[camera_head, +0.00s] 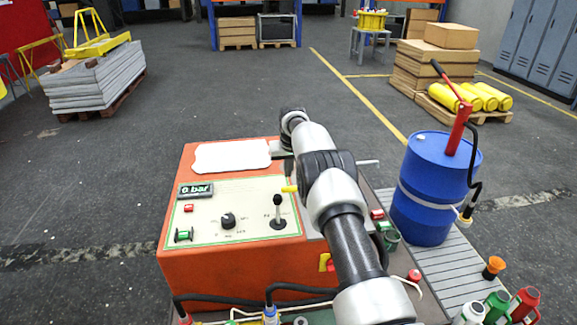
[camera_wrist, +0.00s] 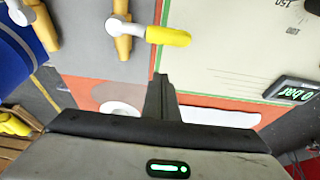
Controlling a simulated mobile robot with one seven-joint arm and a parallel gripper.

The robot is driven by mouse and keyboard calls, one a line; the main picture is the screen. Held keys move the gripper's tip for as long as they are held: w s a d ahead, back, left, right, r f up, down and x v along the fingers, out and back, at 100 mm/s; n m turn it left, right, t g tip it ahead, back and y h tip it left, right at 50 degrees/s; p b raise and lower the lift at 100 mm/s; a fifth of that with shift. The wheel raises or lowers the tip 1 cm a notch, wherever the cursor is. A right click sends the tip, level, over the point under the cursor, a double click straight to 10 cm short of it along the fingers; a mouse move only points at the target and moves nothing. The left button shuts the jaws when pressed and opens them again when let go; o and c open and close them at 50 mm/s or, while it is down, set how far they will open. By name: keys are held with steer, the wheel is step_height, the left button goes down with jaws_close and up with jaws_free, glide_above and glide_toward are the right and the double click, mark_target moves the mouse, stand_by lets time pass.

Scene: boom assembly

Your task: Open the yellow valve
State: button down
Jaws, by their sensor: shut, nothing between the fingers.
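The yellow valve's handle (camera_wrist: 168,36) shows in the wrist view as a rounded yellow lever with a pale metal hub. It sits on a brass-coloured pipe (camera_wrist: 122,42) and points across the pipe, over the edge of the control panel. In the head view only a small yellow part of the handle (camera_head: 290,188) shows left of my arm; the arm hides the rest. My gripper (camera_wrist: 160,80) is shut and empty, with its dark fingertips just below the handle in the wrist view and apart from it. Its dark fingers also show in the head view (camera_head: 289,168).
The orange control box (camera_head: 215,270) carries a 0 bar display (camera_head: 195,189), a knob (camera_head: 228,221) and an upright lever (camera_head: 278,212). A blue drum (camera_head: 430,190) with a red hand pump (camera_head: 459,125) stands to the right. Bottles stand at the lower right.

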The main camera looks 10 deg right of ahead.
steer(key=shift+s+f, duration=0.1)
steer(key=shift+s, duration=0.35)
steer(key=shift+s+f, duration=0.2)
steer(key=shift+s, duration=0.55)
steer(key=shift+s+f, duration=0.15)
steer(key=shift+s, duration=0.6)
